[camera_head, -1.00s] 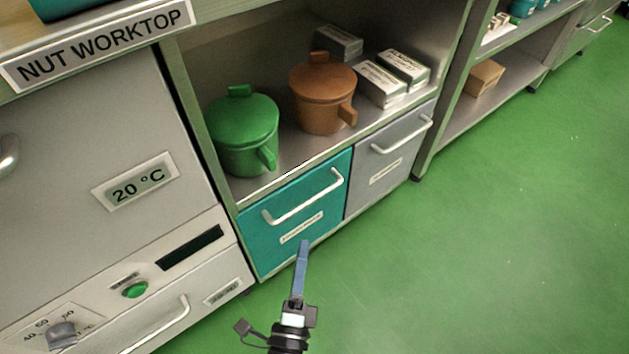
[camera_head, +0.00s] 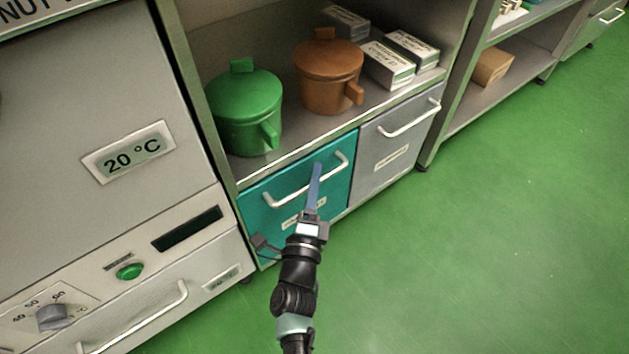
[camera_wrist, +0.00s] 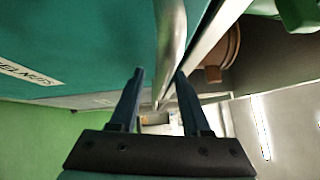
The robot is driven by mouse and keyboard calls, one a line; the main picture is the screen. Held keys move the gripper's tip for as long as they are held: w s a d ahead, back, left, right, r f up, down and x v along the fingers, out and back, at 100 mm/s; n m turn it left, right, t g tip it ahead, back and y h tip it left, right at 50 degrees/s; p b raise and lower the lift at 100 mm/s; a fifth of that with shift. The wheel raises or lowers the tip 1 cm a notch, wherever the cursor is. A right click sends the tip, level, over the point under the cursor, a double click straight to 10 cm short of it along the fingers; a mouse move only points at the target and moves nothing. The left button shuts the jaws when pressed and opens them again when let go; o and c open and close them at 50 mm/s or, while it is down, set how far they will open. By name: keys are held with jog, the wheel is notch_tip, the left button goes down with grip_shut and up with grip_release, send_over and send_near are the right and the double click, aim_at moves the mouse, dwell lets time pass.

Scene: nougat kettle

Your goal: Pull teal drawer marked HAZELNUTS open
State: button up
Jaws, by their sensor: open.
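The teal drawer (camera_head: 256,214) is shut, low in the shelf unit below the open shelf. Its pale bar handle (camera_head: 292,190) runs across the upper part of its front. The drawer's label is partly hidden by my gripper in the head view; in the wrist view the label (camera_wrist: 27,73) shows only in part. My gripper (camera_head: 317,166) is in front of the drawer, its fingers over the handle's right part in the head view. In the wrist view my gripper (camera_wrist: 160,75) is open, with the handle bar (camera_wrist: 170,40) running in between its fingertips. Contact cannot be told.
A grey drawer (camera_head: 395,145) with a similar handle adjoins on the right. A green pot (camera_head: 243,110) and a brown pot (camera_head: 327,75) stand on the shelf above. A white appliance (camera_head: 70,120) is at left. The green floor (camera_head: 480,240) is clear at right.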

grip_shut()
dwell(1.4)
